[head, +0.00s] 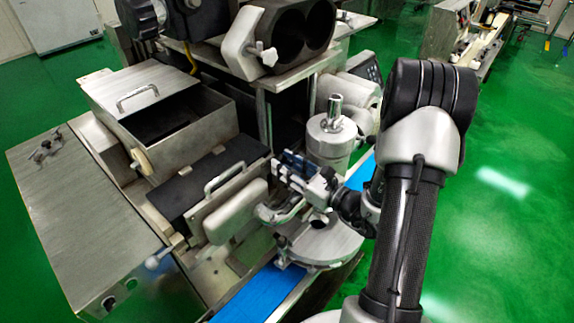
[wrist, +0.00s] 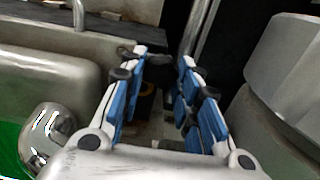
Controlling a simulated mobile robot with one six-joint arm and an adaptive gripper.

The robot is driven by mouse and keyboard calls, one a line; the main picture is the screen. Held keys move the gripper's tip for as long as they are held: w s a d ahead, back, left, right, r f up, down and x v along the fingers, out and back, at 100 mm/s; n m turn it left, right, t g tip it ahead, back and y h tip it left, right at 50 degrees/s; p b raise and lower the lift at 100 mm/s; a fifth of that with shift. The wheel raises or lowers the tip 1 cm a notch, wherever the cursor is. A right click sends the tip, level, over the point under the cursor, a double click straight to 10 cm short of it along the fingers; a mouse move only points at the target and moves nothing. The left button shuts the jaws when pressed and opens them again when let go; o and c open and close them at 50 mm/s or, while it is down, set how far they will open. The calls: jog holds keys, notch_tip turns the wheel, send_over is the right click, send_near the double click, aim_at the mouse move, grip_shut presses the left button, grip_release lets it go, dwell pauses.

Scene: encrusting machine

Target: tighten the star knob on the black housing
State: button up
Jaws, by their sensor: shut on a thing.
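My gripper (head: 283,163) is low in front of the machine's dark upright face, beside the steel cylinder. In the head view the fingers cover the knob.
A steel cylinder (head: 331,138) with a post stands close right of my gripper. A steel box with a handle (head: 222,185) is close on the left. A blue belt (head: 250,293) runs below. A pale clamp with a knob (head: 243,45) is higher up.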

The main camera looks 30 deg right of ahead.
jog(key=shift+c, duration=0.7)
jog(key=shift+m, duration=0.6)
jog(key=o, duration=1.1)
jog(key=shift+c, duration=0.2)
jog(key=v, duration=1.2)
